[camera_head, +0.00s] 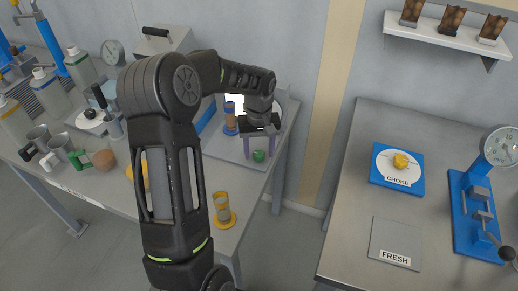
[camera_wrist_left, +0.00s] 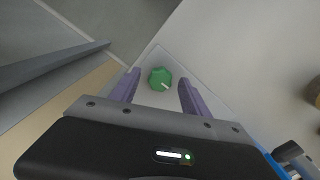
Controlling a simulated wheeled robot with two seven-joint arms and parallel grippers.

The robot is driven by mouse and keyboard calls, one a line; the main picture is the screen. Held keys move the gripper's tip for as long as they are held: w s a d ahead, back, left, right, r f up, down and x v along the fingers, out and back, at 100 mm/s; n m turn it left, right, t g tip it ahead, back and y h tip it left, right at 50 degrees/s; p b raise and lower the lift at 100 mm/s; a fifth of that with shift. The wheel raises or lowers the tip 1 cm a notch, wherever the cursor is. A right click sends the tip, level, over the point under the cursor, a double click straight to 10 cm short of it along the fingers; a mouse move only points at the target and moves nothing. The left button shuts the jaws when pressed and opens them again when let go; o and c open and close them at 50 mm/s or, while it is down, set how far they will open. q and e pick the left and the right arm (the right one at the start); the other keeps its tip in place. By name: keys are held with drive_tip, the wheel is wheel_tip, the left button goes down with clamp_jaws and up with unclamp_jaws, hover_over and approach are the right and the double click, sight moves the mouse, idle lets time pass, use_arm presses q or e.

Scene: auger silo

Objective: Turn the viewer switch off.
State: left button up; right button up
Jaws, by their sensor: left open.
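The viewer switch seems to be the green knob (camera_head: 259,155) at the front of a pale base plate (camera_head: 222,147) on the left table. In the left wrist view the green knob (camera_wrist_left: 160,79) has a light pointer mark and lies between and beyond my fingertips. My left gripper (camera_head: 257,153) has its purple fingers apart, over the knob, one on each side in the picture. I cannot tell whether they touch it. The left gripper (camera_wrist_left: 158,82) is empty in the wrist view. A bright white panel (camera_head: 237,88) behind my wrist is partly hidden by it. My right gripper is not in view.
An amber-and-blue cylinder (camera_head: 230,118) stands on the plate left of my gripper. An hourglass-like vial (camera_head: 222,210) stands at the table's front edge. Cups and bottles crowd the left. A blue CHOKE dial (camera_head: 398,167) and a gauge press (camera_head: 480,200) sit on the right table.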

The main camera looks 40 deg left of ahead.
use_arm(q)
drive_tip(key=shift+c, duration=0.4)
clamp_jaws()
